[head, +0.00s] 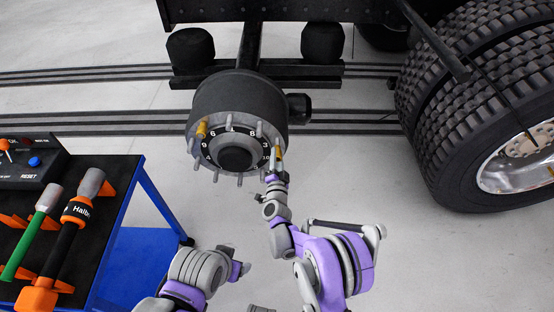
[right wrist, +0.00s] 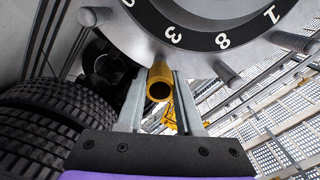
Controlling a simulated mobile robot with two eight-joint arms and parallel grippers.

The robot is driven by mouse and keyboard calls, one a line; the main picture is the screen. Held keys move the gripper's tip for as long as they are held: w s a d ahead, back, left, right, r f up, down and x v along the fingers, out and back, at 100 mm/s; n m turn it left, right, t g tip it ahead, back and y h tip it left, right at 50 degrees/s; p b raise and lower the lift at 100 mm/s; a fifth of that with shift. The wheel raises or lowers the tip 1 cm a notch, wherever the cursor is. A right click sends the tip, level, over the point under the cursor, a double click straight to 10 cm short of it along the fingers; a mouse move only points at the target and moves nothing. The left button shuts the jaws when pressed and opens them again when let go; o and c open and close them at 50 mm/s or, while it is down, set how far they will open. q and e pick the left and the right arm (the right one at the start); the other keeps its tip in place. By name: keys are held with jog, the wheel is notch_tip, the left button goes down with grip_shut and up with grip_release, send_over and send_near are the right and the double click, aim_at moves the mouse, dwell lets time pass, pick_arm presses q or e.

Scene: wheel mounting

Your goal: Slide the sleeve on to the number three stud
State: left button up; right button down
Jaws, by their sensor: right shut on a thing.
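The dark wheel hub (head: 237,98) has a ring of studs around a numbered black face. My right gripper (head: 277,172) is at the hub's right rim, shut on a yellow sleeve (head: 278,154). In the right wrist view the sleeve (right wrist: 160,83) sits between the two fingers, its open end facing the camera. Its far end is at the hub rim by the number 3 (right wrist: 174,35). The number three stud is not visible there; I cannot tell if it is inside the sleeve. Another yellow sleeve (head: 202,129) is on an upper-left stud. My left gripper (head: 240,268) is low, away from the hub, its jaws unclear.
A blue-framed cart (head: 160,205) at the left carries a green-handled tool (head: 32,235), a black and orange tool (head: 65,240) and a control box (head: 30,165). Large tyres (head: 465,120) stand at the right. The floor between cart and tyres is clear apart from my arms.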

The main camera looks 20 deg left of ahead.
jog(key=shift+b+x, duration=0.4)
jog(key=shift+x, duration=1.35)
jog(key=shift+c, duration=2.4)
grip_release()
jog(key=p+v, duration=0.1)
jog(key=v, duration=0.9)
jog(key=shift+s+d, duration=0.15)
jog(key=shift+s, duration=0.25)
jog(key=shift+r, duration=0.15)
